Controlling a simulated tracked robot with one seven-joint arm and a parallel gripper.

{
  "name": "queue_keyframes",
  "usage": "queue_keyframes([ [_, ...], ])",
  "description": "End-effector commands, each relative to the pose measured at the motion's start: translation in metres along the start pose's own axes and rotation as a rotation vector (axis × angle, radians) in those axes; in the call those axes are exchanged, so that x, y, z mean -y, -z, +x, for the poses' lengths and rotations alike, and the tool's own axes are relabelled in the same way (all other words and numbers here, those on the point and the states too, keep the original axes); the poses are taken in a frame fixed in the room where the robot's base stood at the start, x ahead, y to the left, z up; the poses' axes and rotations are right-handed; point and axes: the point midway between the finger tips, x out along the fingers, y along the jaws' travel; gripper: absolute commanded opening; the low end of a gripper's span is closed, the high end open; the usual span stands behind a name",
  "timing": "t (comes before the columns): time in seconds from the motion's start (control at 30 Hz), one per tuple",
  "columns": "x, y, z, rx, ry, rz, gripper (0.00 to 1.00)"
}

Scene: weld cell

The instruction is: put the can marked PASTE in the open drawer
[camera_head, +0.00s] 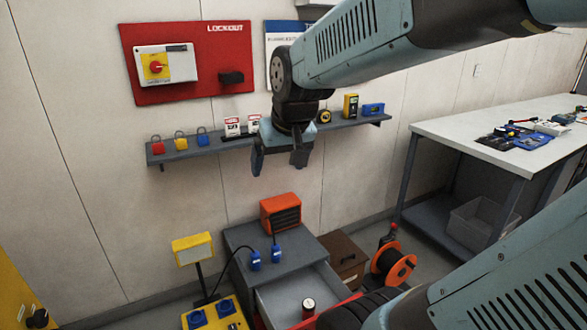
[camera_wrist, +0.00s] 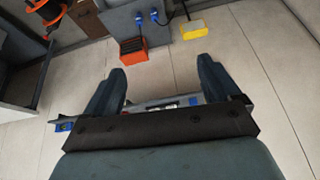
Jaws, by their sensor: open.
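Any marking on the can is too small to read. My gripper (camera_head: 278,163) is open and empty, in front of the wall just below the shelf, well above the cabinet and apart from the can. In the wrist view its two fingers (camera_wrist: 160,68) are spread with nothing between them. My own arm hides part of the drawer's right side.
An orange heater (camera_head: 281,214) and blue plugs (camera_head: 265,258) sit on the cabinet top (camera_head: 245,238). The wall shelf (camera_head: 270,139) holds padlocks and small items. A yellow lamp (camera_head: 193,249) stands left, an orange cable reel (camera_head: 393,264) right. A workbench (camera_head: 450,127) is farther right.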

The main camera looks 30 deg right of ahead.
Motion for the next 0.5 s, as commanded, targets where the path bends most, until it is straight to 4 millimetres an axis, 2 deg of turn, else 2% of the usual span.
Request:
queue_keyframes([
  [0.1,0.002,-0.024,-0.025,-0.018,-0.005,-0.022,0.90],
  [0.2,0.002,-0.042,-0.039,-0.026,-0.010,-0.038,0.90],
  [0.3,0.001,-0.056,-0.048,-0.032,-0.014,-0.047,0.90],
  [0.37,-0.010,-0.061,-0.052,-0.033,-0.016,-0.050,0.90],
  [0.5,-0.012,-0.068,-0.056,-0.035,-0.019,-0.055,0.90],
])
